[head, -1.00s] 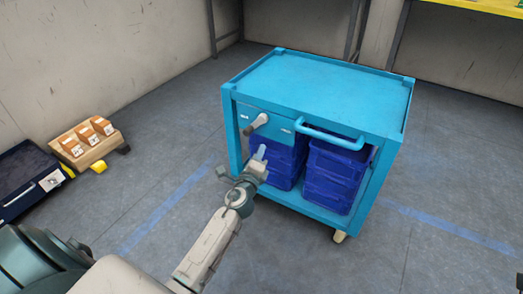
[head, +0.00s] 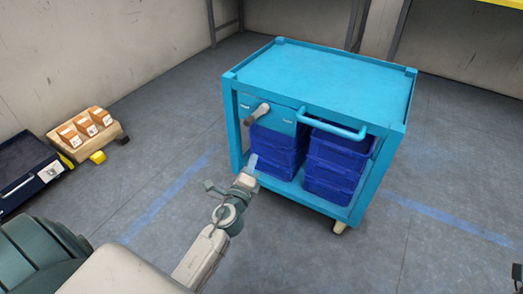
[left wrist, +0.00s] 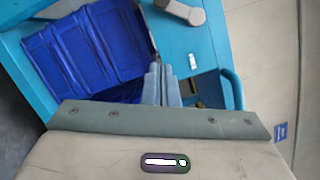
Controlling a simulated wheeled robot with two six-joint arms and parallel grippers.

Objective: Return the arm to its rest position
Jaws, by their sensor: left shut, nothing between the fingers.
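My left gripper (head: 252,161) is shut and empty in front of the blue cart (head: 320,80), low at its left front. In the left wrist view its two fingers (left wrist: 160,71) are pressed together with nothing between them. A grey-white handheld scanner (head: 257,113) sits at the cart's front panel, above and apart from the gripper; it also shows at the top of the left wrist view (left wrist: 183,11). My right gripper cannot be made out; only a small dark piece shows at the right edge of the head view.
Blue bins (head: 335,165) are stacked on the cart's lower shelf, and a blue handle (head: 335,128) juts from its front. At the left, a wooden block with small boxes (head: 87,125) stands beside a dark blue case (head: 30,170).

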